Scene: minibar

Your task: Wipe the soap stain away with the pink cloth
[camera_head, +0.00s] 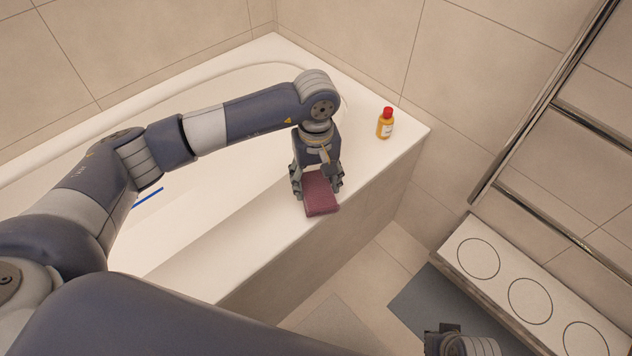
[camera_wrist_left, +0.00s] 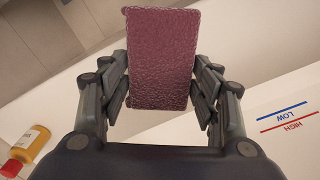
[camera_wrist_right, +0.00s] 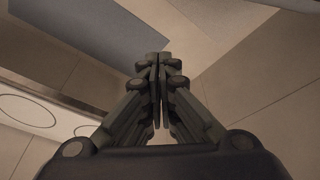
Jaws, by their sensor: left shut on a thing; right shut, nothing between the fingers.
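The pink cloth (camera_head: 320,194) is a dark pink, block-like piece at the bathtub's (camera_head: 232,262) near rim. My left gripper (camera_head: 317,187) is shut on it from above. In the left wrist view the cloth (camera_wrist_left: 161,58) sits between both fingers of my left gripper (camera_wrist_left: 161,88). I cannot tell whether the cloth touches the rim. No soap stain shows on the visible rim; the arm and cloth hide part of it. My right gripper (camera_wrist_right: 158,62) is shut and empty over the floor; in the head view it is partly seen at the bottom right.
A yellow bottle with a red cap (camera_head: 385,123) stands on the rim's far right corner. Blue and red LOW and HIGH marks (camera_wrist_left: 285,117) are on the tub. A white bench with circles (camera_head: 530,300) and a metal-railed wall frame (camera_head: 540,110) stand at the right. A grey mat (camera_head: 425,305) lies on the floor.

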